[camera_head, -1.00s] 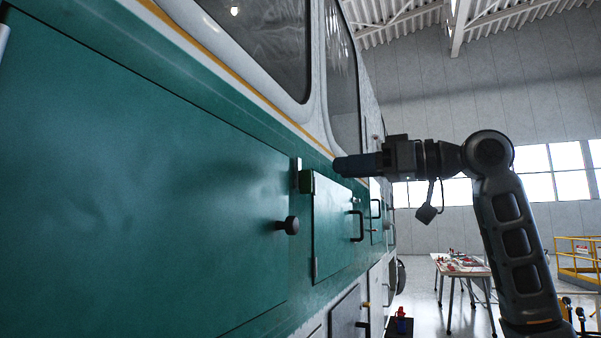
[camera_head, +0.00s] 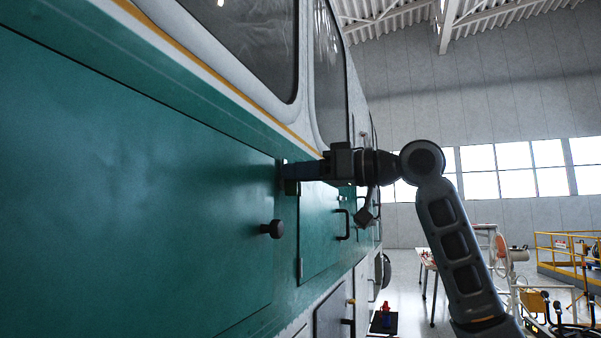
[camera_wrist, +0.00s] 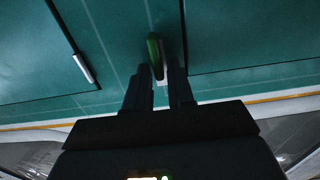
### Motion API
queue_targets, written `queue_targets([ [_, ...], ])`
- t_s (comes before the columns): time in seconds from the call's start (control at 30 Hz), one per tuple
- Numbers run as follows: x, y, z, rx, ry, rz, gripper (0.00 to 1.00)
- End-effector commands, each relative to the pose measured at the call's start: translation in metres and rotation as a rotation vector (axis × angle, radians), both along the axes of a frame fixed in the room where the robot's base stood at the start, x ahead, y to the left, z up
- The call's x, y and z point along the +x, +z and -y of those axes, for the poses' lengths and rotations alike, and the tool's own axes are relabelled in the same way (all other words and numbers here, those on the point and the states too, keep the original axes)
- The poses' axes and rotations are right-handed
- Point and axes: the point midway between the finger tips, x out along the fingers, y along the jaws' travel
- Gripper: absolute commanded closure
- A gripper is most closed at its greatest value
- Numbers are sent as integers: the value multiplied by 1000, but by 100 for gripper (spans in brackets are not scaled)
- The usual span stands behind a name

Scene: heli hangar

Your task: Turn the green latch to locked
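The green latch (camera_wrist: 155,48) shows in the wrist view as a narrow green handle on a pale plate, on the strip between two green panels. In the head view only a small dark green part of it (camera_head: 291,188) shows, just under my fingers; the rest is hidden. My gripper (camera_wrist: 160,72) is open, with one finger on each side of the latch's near end. In the head view my gripper (camera_head: 285,171) reaches left to the green wall at the latch. I cannot tell whether either finger touches the latch.
A large green panel with a black knob (camera_head: 272,229) lies left of the latch. A smaller green door with a black handle (camera_head: 343,224) is right of it, under my arm. Windows are above. A table (camera_head: 429,262) and yellow railing (camera_head: 566,245) stand farther back.

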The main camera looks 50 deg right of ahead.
Motion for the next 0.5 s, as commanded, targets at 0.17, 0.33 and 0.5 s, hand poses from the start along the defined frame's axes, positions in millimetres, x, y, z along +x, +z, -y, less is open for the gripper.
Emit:
queue_targets([
  [0.17,0,0,0,0,0,0,95],
  [0.33,0,0,0,0,0,0,100],
  [0.5,0,0,0,-5,0,2,100],
])
